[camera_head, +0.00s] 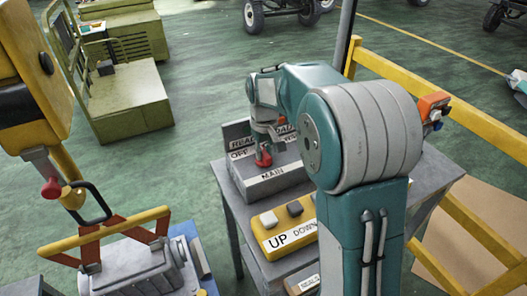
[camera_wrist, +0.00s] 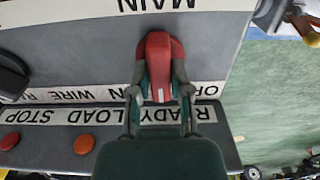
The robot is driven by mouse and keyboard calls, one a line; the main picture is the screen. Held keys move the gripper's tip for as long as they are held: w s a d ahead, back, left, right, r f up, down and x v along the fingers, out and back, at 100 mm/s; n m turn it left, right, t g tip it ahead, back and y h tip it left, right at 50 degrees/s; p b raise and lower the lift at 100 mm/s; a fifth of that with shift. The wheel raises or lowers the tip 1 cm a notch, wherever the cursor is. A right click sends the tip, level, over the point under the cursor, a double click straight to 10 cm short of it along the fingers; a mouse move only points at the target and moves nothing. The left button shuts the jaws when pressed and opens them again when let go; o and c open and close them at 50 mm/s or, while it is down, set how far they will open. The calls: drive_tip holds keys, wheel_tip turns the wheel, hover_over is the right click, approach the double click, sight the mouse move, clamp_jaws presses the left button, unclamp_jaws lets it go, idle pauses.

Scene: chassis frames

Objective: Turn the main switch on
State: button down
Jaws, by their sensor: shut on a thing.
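The main switch is a red handle (camera_head: 264,158) on the grey control box (camera_head: 280,183) with the MAIN label, right of the OFF label (camera_head: 241,153). In the wrist view the red handle (camera_wrist: 158,62) sits between my fingers, with the upside-down MAIN lettering beyond it. My gripper (camera_head: 263,148) reaches down over the box in the head view. In the wrist view my gripper (camera_wrist: 160,93) is shut on the red handle, one finger on each side. My gripper partly covers the ON/OFF and READY labels, so I cannot tell the switch setting.
A yellow UP/DOWN button box (camera_head: 285,232) stands in front of the control box on a grey table (camera_head: 432,180). A yellow hoist hook (camera_head: 72,196) and lifting frame hang at left. Yellow railing (camera_head: 440,100) runs at right. Red (camera_wrist: 10,141) and orange (camera_wrist: 84,144) buttons lie near my gripper.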

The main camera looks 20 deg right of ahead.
sight(263, 151)
drive_tip(key=m, duration=0.4)
drive_tip(key=shift+f+m, duration=0.1)
drive_tip(key=shift+m, duration=0.2)
drive_tip(key=m, duration=0.4)
drive_tip(key=shift+s, duration=0.1)
drive_tip(key=shift+m, duration=0.3)
drive_tip(key=c, duration=0.6)
unclamp_jaws()
drive_tip(key=shift+o, duration=0.2)
drive_tip(key=shift+a, duration=0.1)
wheel_tip(263, 151, up, 12)
